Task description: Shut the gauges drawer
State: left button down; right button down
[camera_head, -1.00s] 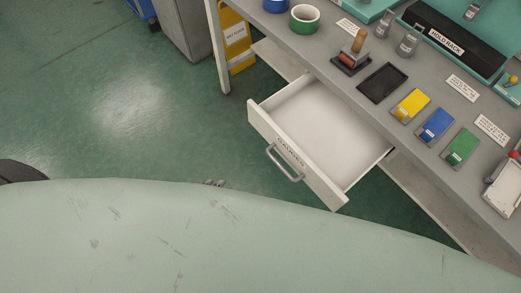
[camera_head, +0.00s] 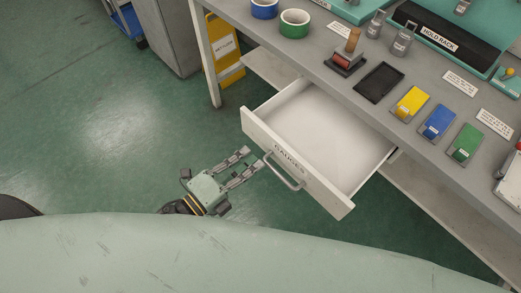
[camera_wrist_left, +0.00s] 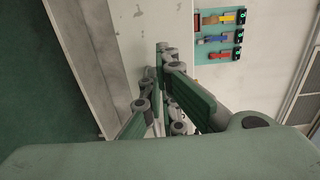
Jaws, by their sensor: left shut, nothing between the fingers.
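The gauges drawer (camera_head: 317,184) is pulled well out from under the workbench; its white inside looks empty. Its front panel carries the label GAUGES and a grey bar handle (camera_head: 283,172). My left gripper (camera_head: 251,160) is just left of the drawer front, near the handle's left end, with its fingers pointing toward the drawer. It is shut with nothing held. Whether it touches the drawer front cannot be told. In the left wrist view the dark green finger pads (camera_wrist_left: 160,92) come together in the middle. My right gripper is not in view.
The workbench (camera_head: 335,88) holds green tape (camera_head: 294,23), a wooden-handled stamp (camera_head: 348,52), a black tray (camera_head: 379,83) and yellow, blue and green blocks. A yellow sign (camera_head: 224,48) stands by the bench leg. The floor left of the drawer is clear.

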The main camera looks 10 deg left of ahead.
aim_at(269, 145)
pick_arm(q)
jog(key=shift+x, duration=2.25)
